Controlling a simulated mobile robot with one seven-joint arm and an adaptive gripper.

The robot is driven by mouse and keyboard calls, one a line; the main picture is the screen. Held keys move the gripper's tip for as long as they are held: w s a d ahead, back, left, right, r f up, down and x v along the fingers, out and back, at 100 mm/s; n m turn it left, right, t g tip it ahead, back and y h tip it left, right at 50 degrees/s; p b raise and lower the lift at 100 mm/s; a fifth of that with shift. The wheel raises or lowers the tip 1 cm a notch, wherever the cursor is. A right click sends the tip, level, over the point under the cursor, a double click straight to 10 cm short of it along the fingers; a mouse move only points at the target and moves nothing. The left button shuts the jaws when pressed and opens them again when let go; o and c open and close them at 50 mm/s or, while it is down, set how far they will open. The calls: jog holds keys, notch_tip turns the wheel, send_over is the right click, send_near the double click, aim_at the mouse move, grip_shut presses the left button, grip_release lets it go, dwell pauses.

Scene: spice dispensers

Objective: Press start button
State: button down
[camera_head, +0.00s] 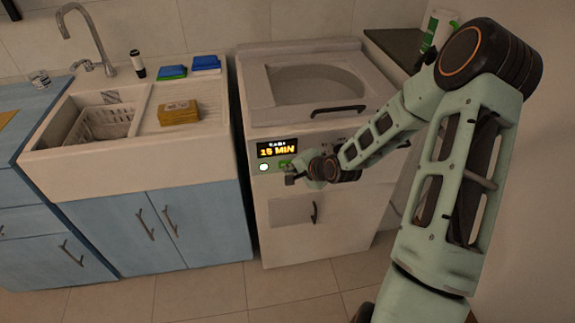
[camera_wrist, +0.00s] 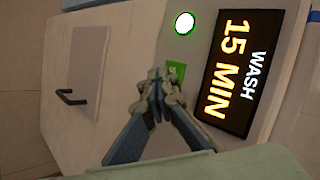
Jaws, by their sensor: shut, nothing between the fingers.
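A white top-loading washing machine (camera_head: 285,215) stands right of the sink, with a lit display (camera_head: 277,149) reading 15 MIN. In the wrist view the display (camera_wrist: 238,72) reads WASH 15 MIN. A green start button (camera_wrist: 175,70) with a letter S showing is beside the display, partly hidden behind my fingertips. A round white light (camera_wrist: 184,23) is next to it; it also shows in the head view (camera_head: 263,167). My gripper (camera_head: 289,180) is shut and empty in front of the panel. In the wrist view its fingertips (camera_wrist: 157,75) overlap the button's edge; I cannot tell whether they touch it.
A white sink (camera_head: 60,165) on blue cabinets stands to the left, holding a dish rack (camera_head: 103,123). A yellow sponge pack (camera_head: 179,112) lies on its drainboard. The washer's lid handle (camera_head: 338,111) and lower door handle (camera_head: 314,212) stick out. The floor in front is clear.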

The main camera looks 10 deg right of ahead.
jog(key=shift+s, duration=0.75)
jog(key=shift+s, duration=0.1)
jog(key=s, duration=0.4)
jog(key=shift+s+p, duration=0.4)
dwell(0.4)
